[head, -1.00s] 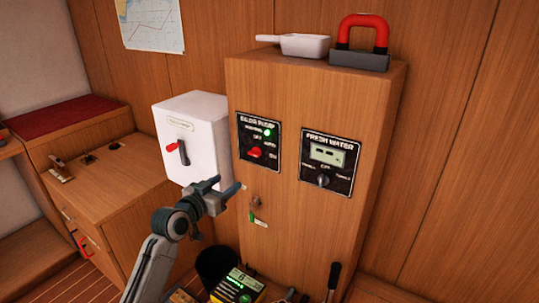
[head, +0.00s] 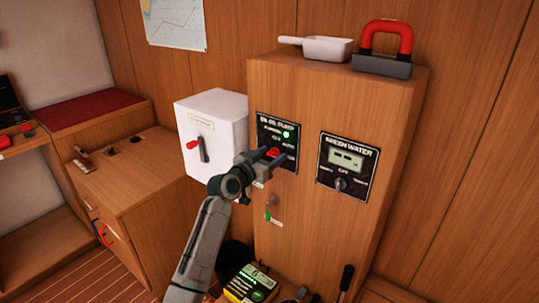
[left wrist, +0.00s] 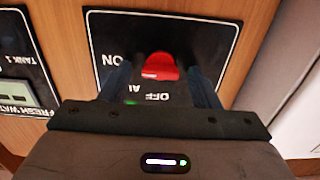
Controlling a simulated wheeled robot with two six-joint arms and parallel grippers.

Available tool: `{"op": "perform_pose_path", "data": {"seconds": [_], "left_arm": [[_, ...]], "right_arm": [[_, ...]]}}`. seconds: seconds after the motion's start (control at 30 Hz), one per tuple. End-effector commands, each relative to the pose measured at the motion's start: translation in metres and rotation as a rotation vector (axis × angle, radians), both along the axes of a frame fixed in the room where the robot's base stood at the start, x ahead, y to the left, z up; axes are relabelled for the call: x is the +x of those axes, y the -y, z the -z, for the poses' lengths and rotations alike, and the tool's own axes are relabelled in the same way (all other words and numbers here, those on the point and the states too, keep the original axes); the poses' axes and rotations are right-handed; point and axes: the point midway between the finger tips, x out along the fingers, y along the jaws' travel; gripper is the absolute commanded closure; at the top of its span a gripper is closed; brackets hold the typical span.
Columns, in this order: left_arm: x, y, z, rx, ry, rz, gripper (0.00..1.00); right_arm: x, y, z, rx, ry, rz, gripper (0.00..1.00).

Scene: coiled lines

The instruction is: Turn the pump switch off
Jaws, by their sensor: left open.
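The pump switch is a red knob (left wrist: 160,66) on a black panel (left wrist: 105,25) whose title in the head view appears to read bilge pump. A green lamp (head: 286,134) glows on that panel. My left gripper (head: 271,158) is in front of the panel's lower part, its jaws open. In the left wrist view the red knob lies between the two dark fingers (left wrist: 160,80); I cannot tell whether they touch it. That view is upside down, with ON at left and OFF below the knob. The knob's exact setting is unclear. My right gripper is not in view.
A fresh water panel (head: 345,167) with a dark knob is to the right. A white box (head: 222,115) with a red-and-black lever is at left. A key with a green tag (head: 271,212) hangs below. A white scoop (head: 326,48) and a red-handled block (head: 384,65) sit on top.

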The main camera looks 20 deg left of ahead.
Motion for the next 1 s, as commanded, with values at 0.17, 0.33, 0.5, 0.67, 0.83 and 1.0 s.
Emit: {"op": "perform_pose_path", "data": {"seconds": [0.17,0.33,0.5,0.67,0.83,1.0], "left_arm": [[0.001,0.000,0.000,0.000,0.000,0.000,0.44],[0.001,0.000,0.000,0.000,0.000,0.000,0.65],[0.000,0.000,0.000,0.000,-0.001,0.000,0.88],[0.000,0.000,0.000,-0.009,-0.004,0.000,0.88],[0.000,0.000,0.000,-0.055,-0.022,0.000,0.88],[0.000,-0.001,0.000,-0.150,-0.058,0.000,0.88]], "right_arm": [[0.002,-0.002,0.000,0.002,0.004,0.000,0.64],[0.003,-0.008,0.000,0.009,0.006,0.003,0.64],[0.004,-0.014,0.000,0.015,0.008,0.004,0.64],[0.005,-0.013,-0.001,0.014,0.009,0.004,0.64],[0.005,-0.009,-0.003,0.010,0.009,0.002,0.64],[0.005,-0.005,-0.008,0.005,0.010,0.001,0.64]]}}
